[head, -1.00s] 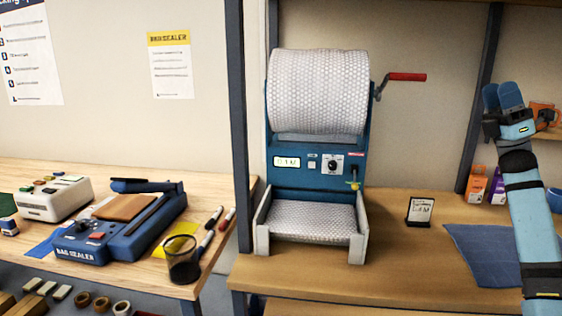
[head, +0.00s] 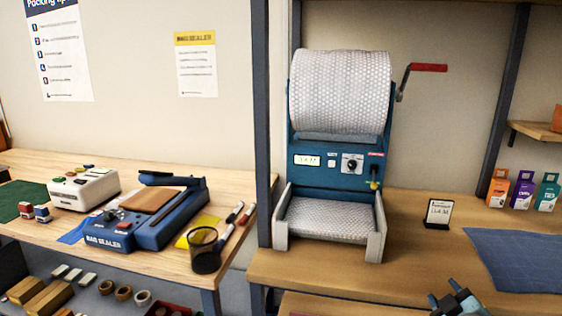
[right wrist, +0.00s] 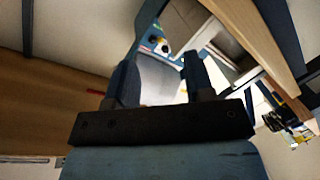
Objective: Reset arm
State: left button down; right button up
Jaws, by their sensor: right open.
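My right gripper (head: 458,298) shows at the bottom edge of the head view, in front of the right-hand bench. Its two fingers are apart and nothing is between them. In the right wrist view its fingers (right wrist: 158,82) stand apart, with a blurred part of the bench scene beyond. The rest of my right arm is below the head view. My left gripper is in neither view.
The bubble-wrap dispenser (head: 335,160) stands on the right bench (head: 400,275), its red-handled crank (head: 428,68) sticking out right. A small sign (head: 438,213), blue mat (head: 520,258) and small boxes (head: 522,190) lie to its right. The bag sealer (head: 150,215) and pen cup (head: 205,250) are on the left bench.

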jog(key=s+a+f+m+g+y, duration=0.1)
jog(key=s+a+f+m+g, duration=0.2)
jog(key=s, duration=0.7)
jog(key=s+a+f+m+g, duration=0.1)
jog(key=s+a+f+g, duration=0.4)
jog(key=s, duration=0.6)
jog(key=s+a+f+m+g+y, duration=0.15)
jog(key=s+f+g, duration=0.35)
jog(key=s, duration=0.5)
jog(key=w+a+f+t+y+b, duration=0.5)
jog(key=w+a+f+t+b, duration=0.2)
jog(key=w+a+t+b, duration=0.3)
pick_arm(q)
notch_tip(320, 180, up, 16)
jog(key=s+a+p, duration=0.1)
jog(key=p, duration=3.1)
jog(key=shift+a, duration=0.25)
pick_arm(e)
jog(key=s+d+r+g+h, duration=0.1)
jog(key=s+r, duration=0.1)
jog(key=r, duration=0.5)
jog(key=s+d+r+g+h, duration=0.1)
jog(key=s+d+r, duration=0.1)
jog(key=r, duration=0.6)
jog(key=shift+s, duration=0.2)
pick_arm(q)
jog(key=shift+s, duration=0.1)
pick_arm(e)
jog(key=shift+r+n+h, duration=0.1)
jog(key=shift+n+h, duration=0.15)
